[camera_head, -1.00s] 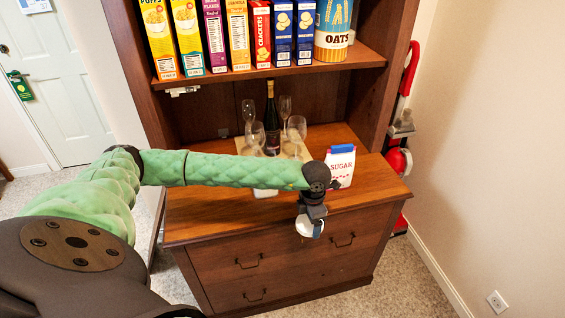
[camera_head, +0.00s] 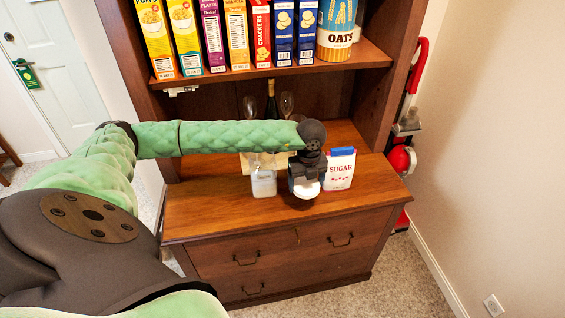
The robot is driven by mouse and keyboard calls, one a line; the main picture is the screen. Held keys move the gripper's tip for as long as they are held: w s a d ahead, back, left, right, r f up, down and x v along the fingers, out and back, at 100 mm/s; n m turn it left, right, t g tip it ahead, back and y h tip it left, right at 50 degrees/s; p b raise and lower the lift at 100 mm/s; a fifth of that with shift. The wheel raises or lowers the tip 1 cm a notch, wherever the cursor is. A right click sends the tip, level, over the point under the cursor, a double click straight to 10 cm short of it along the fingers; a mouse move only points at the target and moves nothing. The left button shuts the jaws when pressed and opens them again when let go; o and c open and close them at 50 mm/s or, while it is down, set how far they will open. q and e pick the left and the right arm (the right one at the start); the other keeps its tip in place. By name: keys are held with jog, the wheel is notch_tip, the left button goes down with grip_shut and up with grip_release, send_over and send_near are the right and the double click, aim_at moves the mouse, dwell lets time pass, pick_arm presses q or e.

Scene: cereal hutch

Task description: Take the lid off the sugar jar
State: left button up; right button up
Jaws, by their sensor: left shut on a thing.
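The sugar jar (camera_head: 263,182), a clear glass jar with white contents, stands on the wooden counter just left of my left gripper. No lid shows on it, though my arm crosses in front of its upper part. My left gripper (camera_head: 306,182) points down and is shut on a round white lid (camera_head: 306,191). The lid is apart from the jar, between it and the sugar bag; I cannot tell whether it touches the counter. My right gripper is not in view.
A white sugar bag (camera_head: 340,169) with a blue clip stands close to the gripper's right. A wine bottle (camera_head: 271,103) and glasses (camera_head: 287,104) stand behind my arm. Cereal boxes (camera_head: 236,35) fill the shelf above. The counter's left front (camera_head: 210,211) is clear.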

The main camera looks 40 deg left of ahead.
pick_arm(q)
jog(key=shift+w+a, duration=0.15)
jog(key=shift+a, duration=0.05)
jog(key=w+a+f+p, duration=0.2)
jog(key=a, duration=0.1)
jog(key=w+a+f+p, duration=0.2)
jog(key=a, duration=0.1)
jog(key=w+a+f+p, duration=0.2)
jog(key=w+a, duration=0.1)
jog(key=shift+f, duration=0.6)
notch_tip(320, 180, down, 2)
jog(key=shift+f+p, duration=0.25)
jog(key=shift+p, duration=0.7)
jog(key=shift+f, duration=0.5)
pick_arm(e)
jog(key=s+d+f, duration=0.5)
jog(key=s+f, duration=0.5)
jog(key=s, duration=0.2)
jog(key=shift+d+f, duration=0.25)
pick_arm(q)
jog(key=shift+f, duration=0.15)
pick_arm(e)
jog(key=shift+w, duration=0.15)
